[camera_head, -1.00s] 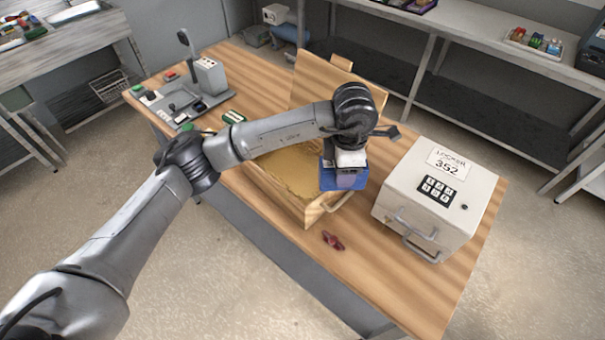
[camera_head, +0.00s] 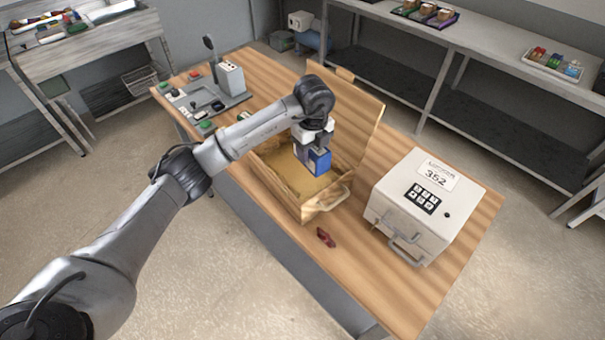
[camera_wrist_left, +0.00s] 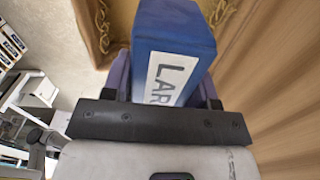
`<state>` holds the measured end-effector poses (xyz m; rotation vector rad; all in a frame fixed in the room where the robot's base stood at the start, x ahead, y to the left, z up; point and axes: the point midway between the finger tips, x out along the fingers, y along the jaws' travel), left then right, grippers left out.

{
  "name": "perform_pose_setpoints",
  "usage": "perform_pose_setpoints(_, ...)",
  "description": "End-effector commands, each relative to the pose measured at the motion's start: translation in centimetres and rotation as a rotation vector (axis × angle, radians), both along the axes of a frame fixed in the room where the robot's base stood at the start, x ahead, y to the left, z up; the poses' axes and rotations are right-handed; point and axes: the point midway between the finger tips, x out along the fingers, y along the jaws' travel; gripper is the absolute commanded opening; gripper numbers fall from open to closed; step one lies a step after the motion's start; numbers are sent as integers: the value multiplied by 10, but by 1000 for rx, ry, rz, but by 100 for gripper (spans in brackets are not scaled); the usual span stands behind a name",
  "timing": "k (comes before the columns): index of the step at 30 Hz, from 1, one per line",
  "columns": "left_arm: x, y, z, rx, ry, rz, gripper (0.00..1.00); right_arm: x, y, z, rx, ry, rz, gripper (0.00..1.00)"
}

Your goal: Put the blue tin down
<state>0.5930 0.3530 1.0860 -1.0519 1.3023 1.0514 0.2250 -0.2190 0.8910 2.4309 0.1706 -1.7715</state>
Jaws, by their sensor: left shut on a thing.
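The blue tin (camera_head: 320,162) is a box-shaped blue block, held by my left gripper (camera_head: 312,150) above the open wooden box (camera_head: 305,208) on the table. In the left wrist view the tin (camera_wrist_left: 172,28) carries a white label with letters starting "LAR", and the fingers of my left gripper (camera_wrist_left: 163,88) are shut on its sides. The wooden box's inside shows pale tan, with its lid raised at the back. The tin appears to be over the box's right part; its exact height above the floor of the box is hard to tell. My right gripper is not in view.
A white locker box (camera_head: 425,212) with a keypad stands to the right on the table (camera_head: 385,290). A small red object (camera_head: 325,237) lies in front of the wooden box. A grey device (camera_head: 215,95) stands at the table's far left. Shelving (camera_head: 470,75) is behind.

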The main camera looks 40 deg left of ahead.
Motion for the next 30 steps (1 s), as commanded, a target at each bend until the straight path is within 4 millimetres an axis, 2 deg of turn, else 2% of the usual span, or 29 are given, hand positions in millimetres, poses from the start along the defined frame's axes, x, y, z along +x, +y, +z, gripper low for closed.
perform_pose_setpoints(5,-1,4,-13,0,2,49,23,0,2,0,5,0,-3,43)
perform_pose_setpoints(13,-1,4,-54,-1,2,48,23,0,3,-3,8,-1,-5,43)
perform_pose_setpoints(20,-1,4,-72,0,1,48,23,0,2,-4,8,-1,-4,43)
perform_pose_setpoints(27,0,3,-99,-1,0,47,23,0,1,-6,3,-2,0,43)
perform_pose_setpoints(30,0,4,-100,0,-1,47,23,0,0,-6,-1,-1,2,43)
